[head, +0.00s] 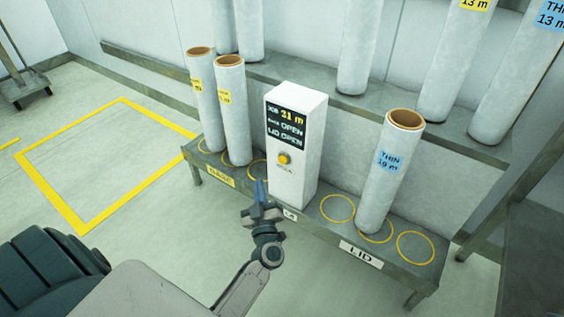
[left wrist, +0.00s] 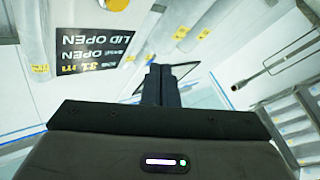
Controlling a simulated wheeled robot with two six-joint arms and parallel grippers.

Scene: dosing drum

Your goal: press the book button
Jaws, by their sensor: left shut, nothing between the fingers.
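The book button (head: 284,159) is a round yellow button on the front of a white box (head: 310,150), below its dark display (head: 286,127). The display reads 31 m, with OPEN on two lines. It shows upside down in the left wrist view (left wrist: 95,48). My left gripper (head: 260,187) is shut and empty, fingers pointing up, lower and a little left of the button in the head view. It looks apart from the button; the exact gap cannot be told. The shut fingers show in the left wrist view (left wrist: 160,85). My right gripper is not in view.
The box stands on a low grey bench (head: 408,270) with yellow rings. Two tubes (head: 233,110) stand left of it, and a tube labelled THIN (head: 391,170) stands right. More tubes stand on a shelf behind. A yellow floor outline (head: 85,228) encloses bare floor at left.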

